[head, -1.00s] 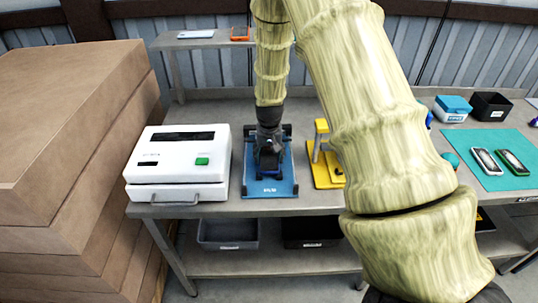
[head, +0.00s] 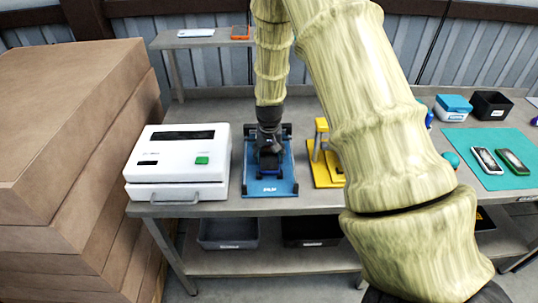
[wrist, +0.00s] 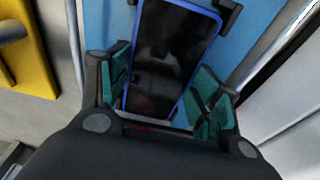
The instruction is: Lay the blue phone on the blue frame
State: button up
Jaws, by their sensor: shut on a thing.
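The blue phone (wrist: 170,55) has a black screen and a blue rim. In the wrist view it lies between the two teal-padded fingers of my gripper (wrist: 165,105), which is shut on its sides. The blue frame (head: 270,185) is a flat blue plate with dark corner clamps, on the bench right of the white machine. In the wrist view the blue frame (wrist: 235,40) shows behind the phone. My gripper (head: 267,165) is over the frame in the head view and hides most of the phone. I cannot tell whether the phone touches the frame.
A white machine (head: 180,162) stands close on the left, and a yellow stand (head: 325,170) close on the right. A teal mat (head: 490,155) holds two phones at the right. Brown cartons (head: 60,150) are stacked at the left. A raised shelf (head: 205,41) is behind.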

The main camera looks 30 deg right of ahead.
jog(key=o, duration=1.2)
jog(key=r, duration=0.4)
jog(key=s+r, duration=0.1)
jog(key=r, duration=0.6)
jog(key=shift+s+a+r, duration=0.25)
jog(key=shift+a+r, duration=0.15)
jog(key=shift+s, duration=0.1)
